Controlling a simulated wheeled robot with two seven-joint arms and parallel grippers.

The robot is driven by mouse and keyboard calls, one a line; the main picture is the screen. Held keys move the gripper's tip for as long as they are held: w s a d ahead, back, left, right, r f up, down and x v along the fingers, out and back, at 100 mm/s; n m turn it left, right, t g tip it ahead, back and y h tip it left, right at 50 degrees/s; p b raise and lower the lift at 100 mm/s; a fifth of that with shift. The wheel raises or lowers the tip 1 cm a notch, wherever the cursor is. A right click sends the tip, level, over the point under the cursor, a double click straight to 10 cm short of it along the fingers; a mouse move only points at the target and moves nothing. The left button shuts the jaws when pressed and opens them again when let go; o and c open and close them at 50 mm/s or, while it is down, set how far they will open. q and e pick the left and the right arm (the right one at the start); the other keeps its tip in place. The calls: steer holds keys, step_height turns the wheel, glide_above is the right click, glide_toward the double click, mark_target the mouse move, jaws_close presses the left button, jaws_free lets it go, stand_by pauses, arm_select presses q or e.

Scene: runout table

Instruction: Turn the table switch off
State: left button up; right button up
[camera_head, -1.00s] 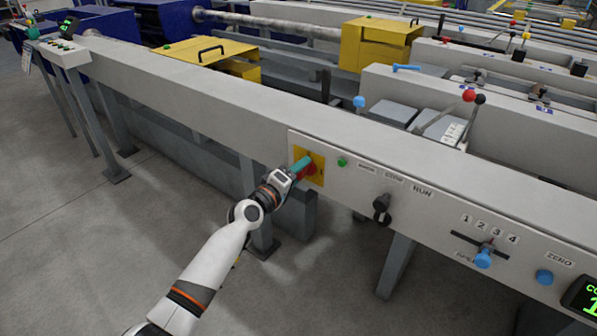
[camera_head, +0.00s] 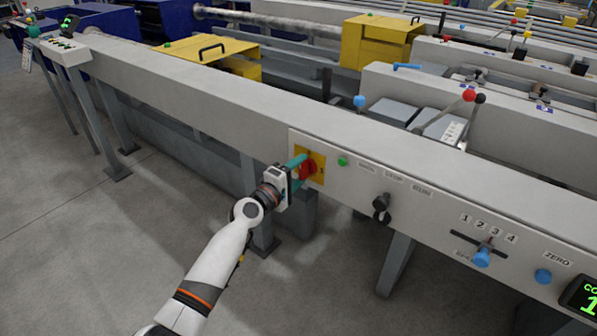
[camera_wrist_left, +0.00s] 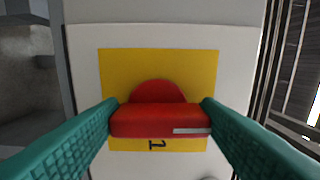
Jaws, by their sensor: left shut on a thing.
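The table switch is a red rotary handle (camera_head: 308,170) on a yellow square plate (camera_head: 318,157) on the front panel. In the left wrist view the red handle (camera_wrist_left: 160,121) lies level across the yellow plate (camera_wrist_left: 120,70). A white mark is near its right end, and a sideways "1" shows below it. My left gripper (camera_head: 300,168) is at the switch. In the left wrist view its teal fingers (camera_wrist_left: 160,118) are shut on the handle, one at each end. Any other label on the plate is hidden or out of sight. My right gripper is not in view.
Right of the switch are a green button (camera_head: 343,161), a black selector (camera_head: 381,207), a blue-knobbed speed lever (camera_head: 482,257), a blue zero button (camera_head: 543,276) and a green display (camera_head: 582,297). The beam's grey legs stand below. Open floor (camera_head: 100,260) lies to the left.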

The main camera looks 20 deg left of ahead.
arm_select(q)
steer(key=shift+f, duration=0.1)
steer(key=o, duration=0.9)
steer(key=shift+c, duration=0.2)
steer(key=shift+o, duration=0.7)
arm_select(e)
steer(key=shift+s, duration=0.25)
arm_select(q)
steer(key=shift+s+a, duration=0.15)
steer(key=shift+s, duration=0.15)
steer(key=p+v, duration=0.1)
steer(key=v, duration=0.3)
steer(key=shift+s, duration=0.25)
glide_toward(299, 171)
steer(key=shift+v, duration=1.25)
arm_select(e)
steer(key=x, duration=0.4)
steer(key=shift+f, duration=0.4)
